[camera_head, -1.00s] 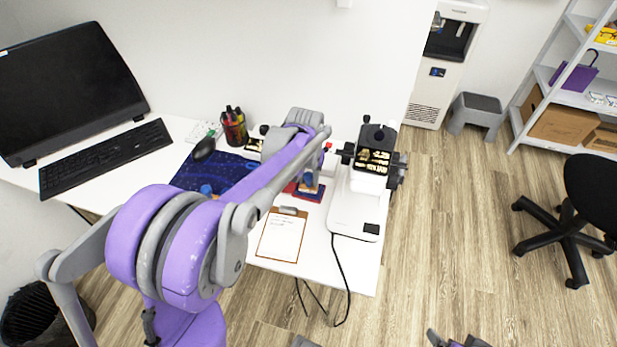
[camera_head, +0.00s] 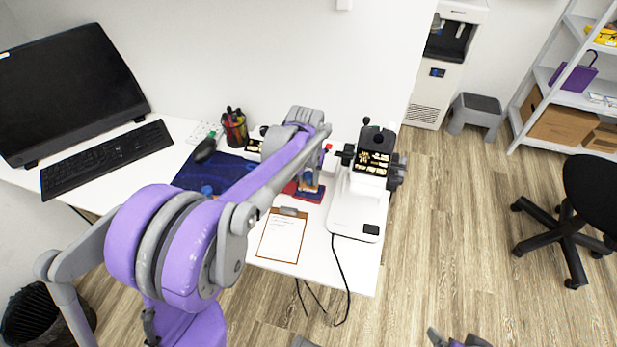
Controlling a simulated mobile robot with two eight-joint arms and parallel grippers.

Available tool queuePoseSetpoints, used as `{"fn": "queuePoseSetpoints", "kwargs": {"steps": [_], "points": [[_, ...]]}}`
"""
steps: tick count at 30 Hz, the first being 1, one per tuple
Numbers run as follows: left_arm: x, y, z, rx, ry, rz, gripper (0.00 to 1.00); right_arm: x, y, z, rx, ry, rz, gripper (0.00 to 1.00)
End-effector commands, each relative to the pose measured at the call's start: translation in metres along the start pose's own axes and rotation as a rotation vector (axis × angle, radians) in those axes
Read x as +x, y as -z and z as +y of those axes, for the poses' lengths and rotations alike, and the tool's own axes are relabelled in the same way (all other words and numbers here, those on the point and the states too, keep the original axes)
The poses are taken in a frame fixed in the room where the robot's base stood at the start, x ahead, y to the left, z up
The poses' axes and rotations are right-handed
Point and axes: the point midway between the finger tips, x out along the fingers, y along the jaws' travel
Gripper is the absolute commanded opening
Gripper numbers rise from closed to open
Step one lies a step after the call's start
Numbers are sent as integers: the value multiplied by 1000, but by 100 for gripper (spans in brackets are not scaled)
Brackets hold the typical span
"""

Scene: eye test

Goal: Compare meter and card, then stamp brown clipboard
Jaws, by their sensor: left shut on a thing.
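The brown clipboard (camera_head: 281,238) lies near the table's front edge with a white sheet bearing a few faint lines at its top. My left gripper (camera_head: 311,176) is at the far end of my purple arm, shut on what looks like a small stamp (camera_head: 310,183), over or on a red and blue pad (camera_head: 309,194). Contact with the pad is unclear. A white device (camera_head: 352,205) with black knobs carries a dark panel (camera_head: 374,163) with pale marks, perhaps the meter. A similar dark card (camera_head: 254,146) is partly hidden behind my arm. Their marks are too small to read. My right gripper is not clearly identifiable.
A pen cup (camera_head: 235,131), a mouse (camera_head: 205,149), a keyboard (camera_head: 107,158) and a monitor (camera_head: 70,92) stand on the table. A dark blue mat (camera_head: 195,174) lies partly under my arm. A cable hangs off the front edge. An office chair (camera_head: 590,205) stands at right.

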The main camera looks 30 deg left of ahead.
Motion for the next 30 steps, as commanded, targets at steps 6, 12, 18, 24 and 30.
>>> {"fn": "queuePoseSetpoints", "kwargs": {"steps": [6,12,18,24,30], "points": [[-21,3,0,0,0,1,0,-14,9,0,0,0,5,100],[-37,5,0,0,0,2,0,-23,15,0,0,0,9,100],[-53,7,0,0,0,2,0,-33,22,0,0,0,14,100],[-60,8,0,0,0,1,0,-37,25,0,0,0,15,100],[-59,7,0,0,0,1,0,-36,24,0,0,0,15,100]]}}
